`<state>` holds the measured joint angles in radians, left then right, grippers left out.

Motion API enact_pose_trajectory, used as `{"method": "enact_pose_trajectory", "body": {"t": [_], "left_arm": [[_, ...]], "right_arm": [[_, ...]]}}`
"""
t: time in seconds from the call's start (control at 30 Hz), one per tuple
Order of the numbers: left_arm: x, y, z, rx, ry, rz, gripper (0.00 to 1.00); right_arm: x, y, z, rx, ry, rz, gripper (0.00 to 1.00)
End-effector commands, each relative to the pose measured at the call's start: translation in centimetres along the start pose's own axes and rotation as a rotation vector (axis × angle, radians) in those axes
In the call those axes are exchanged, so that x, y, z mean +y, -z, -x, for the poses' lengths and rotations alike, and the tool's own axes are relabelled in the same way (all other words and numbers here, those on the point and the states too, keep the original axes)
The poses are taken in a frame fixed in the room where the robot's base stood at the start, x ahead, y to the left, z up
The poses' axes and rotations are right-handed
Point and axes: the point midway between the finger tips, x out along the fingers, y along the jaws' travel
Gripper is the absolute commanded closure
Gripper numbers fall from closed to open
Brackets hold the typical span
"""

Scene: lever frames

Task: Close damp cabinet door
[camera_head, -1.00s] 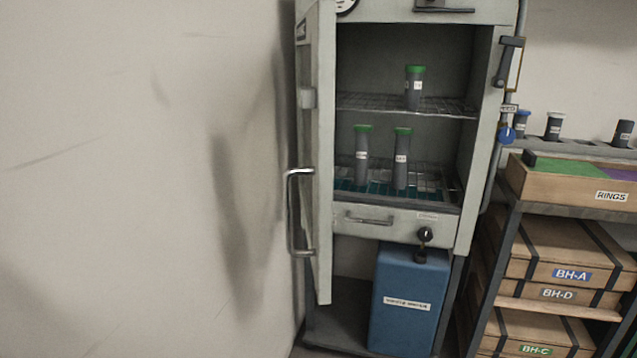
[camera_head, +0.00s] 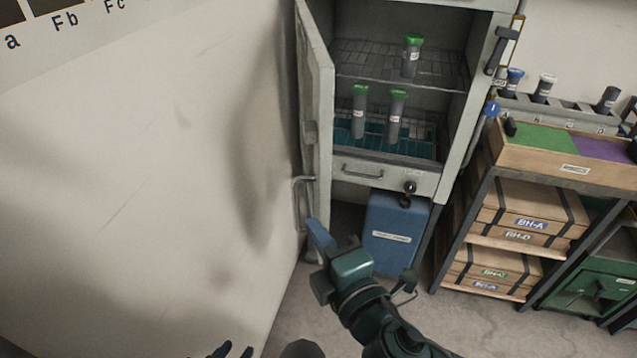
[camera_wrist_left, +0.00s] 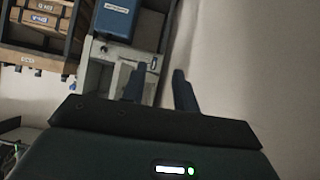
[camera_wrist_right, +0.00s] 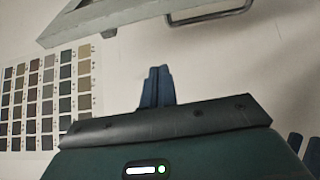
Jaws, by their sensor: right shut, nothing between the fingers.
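The damp cabinet (camera_head: 465,100) stands upright with its pale door (camera_head: 318,100) swung open to the left, seen nearly edge-on near the wall. The metal door handle (camera_head: 298,200) is on the door's outer, wall-facing side. My right gripper (camera_head: 317,234) is shut and empty, just below and right of the handle. In the right wrist view, its closed fingers (camera_wrist_right: 156,85) point toward the door (camera_wrist_right: 130,18), with the handle (camera_wrist_right: 215,14) above; contact is not visible. My left gripper (camera_head: 233,350) shows only at the bottom edge; its fingers (camera_wrist_left: 158,88) are apart and empty.
Green-capped tubes (camera_head: 398,112) stand on the cabinet's shelves. A blue container (camera_head: 395,225) sits beneath the cabinet. A rack with wooden boxes (camera_head: 530,205) stands to the right. The wall (camera_head: 150,180) fills the left side, close to the door.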

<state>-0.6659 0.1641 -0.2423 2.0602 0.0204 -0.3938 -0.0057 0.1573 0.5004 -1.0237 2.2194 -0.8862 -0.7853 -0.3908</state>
Motion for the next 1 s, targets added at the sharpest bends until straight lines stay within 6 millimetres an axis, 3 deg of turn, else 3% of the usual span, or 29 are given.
{"method": "enact_pose_trajectory", "body": {"t": [0.17, 0.53, 0.7, 1.0], "left_arm": [[-0.1, 0.0, 0.2, -0.009, 0.005, 0.003, 0.7], [-0.5, 0.1, 0.6, -0.03, 0.018, 0.009, 0.7], [-0.8, 0.1, 0.8, -0.043, 0.026, 0.012, 0.7], [-0.8, 0.0, 0.9, -0.046, 0.029, 0.017, 0.7]], "right_arm": [[0.2, 0.0, -2.4, 0.0, -0.003, -0.001, 1.0], [0.2, 0.0, -10.2, 0.0, -0.002, -0.002, 1.0], [0.0, -2.6, -8.8, -0.001, 0.003, -0.002, 1.0], [-0.1, -3.8, -8.4, 0.001, 0.001, -0.006, 1.0]]}}
